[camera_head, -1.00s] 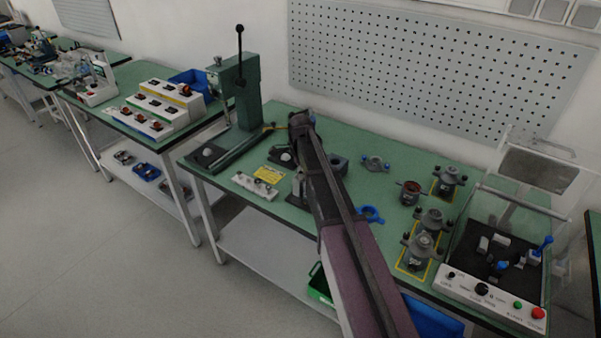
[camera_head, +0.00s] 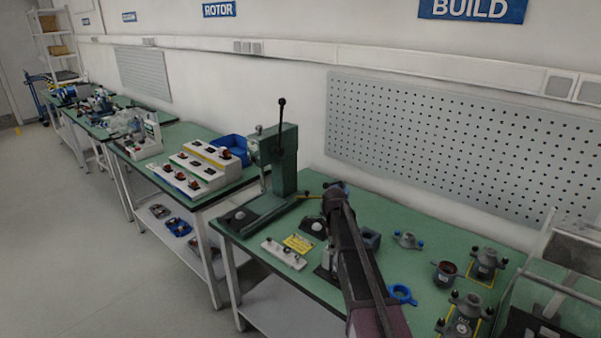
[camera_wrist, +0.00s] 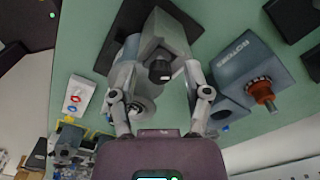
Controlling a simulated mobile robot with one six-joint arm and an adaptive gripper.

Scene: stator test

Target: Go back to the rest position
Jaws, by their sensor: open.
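My arm (camera_head: 350,255) reaches over the green bench (camera_head: 300,208) in the head view; its end hides what lies behind it. In the wrist view my gripper (camera_wrist: 160,78) has its two fingers spread. A grey block with a dark round knob (camera_wrist: 160,70) shows between and beyond the fingers; whether they touch it I cannot tell. No object is clearly held. To the right is a blue-grey block marked ROTOR (camera_wrist: 240,68) with an orange-copper part (camera_wrist: 261,90) at its near end.
A green lever press (camera_head: 283,160) stands left of my arm. A clear-walled test box (camera_head: 560,270) is at the right edge. Floor at left (camera_head: 100,260) is clear.

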